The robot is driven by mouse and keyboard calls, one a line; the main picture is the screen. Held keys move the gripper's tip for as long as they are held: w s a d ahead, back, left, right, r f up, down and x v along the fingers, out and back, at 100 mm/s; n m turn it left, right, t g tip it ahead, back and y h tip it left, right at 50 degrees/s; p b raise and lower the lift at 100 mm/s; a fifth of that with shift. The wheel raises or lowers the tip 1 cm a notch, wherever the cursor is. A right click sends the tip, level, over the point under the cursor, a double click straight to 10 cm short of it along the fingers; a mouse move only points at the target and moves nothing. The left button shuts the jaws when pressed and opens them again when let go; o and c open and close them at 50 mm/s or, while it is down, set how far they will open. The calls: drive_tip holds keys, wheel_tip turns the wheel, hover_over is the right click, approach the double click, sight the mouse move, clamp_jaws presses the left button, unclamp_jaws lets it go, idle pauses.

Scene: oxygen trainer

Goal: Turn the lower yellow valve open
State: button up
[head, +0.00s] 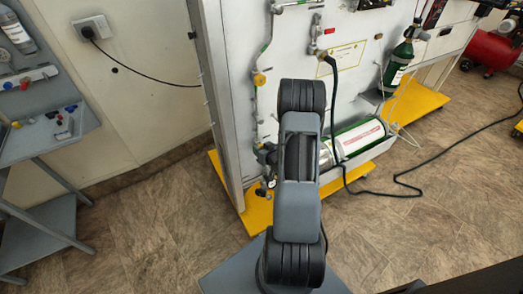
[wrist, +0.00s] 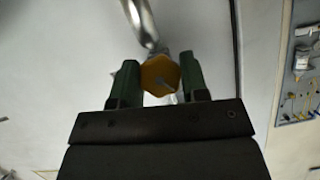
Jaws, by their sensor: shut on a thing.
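In the wrist view a yellow valve knob (wrist: 158,75) with a pale slanted bar on its face sits between the two green fingers of my gripper (wrist: 160,84). My gripper is shut on this knob. A curved metal pipe (wrist: 141,22) runs to it from above. In the head view my arm reaches down to the low fittings at the left edge of the white panel (head: 290,60), and it hides much of that area. Another yellow valve (head: 259,79) shows higher on the panel's pipe, apart from my gripper.
A smaller green bottle (head: 398,66) stands at the right. A dark hose (head: 338,110) hangs down and runs across the floor. A grey bench (head: 40,130) stands at the left.

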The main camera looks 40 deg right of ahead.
drive_tip(key=n+h+b, duration=0.1)
drive_tip(key=b, duration=0.1)
drive_tip(key=shift+f+n+b, duration=0.3)
drive_tip(key=shift+f+b, duration=0.05)
drive_tip(key=shift+r+n+h+b, duration=0.4)
drive_tip(key=shift+n+b, duration=0.1)
drive_tip(key=shift+b, duration=0.1)
drive_tip(key=o, duration=0.9)
drive_tip(key=shift+o, duration=0.2)
drive_tip(key=p+v, duration=1)
drive_tip(key=v, duration=0.3)
drive_tip(key=shift+s+r, duration=0.3)
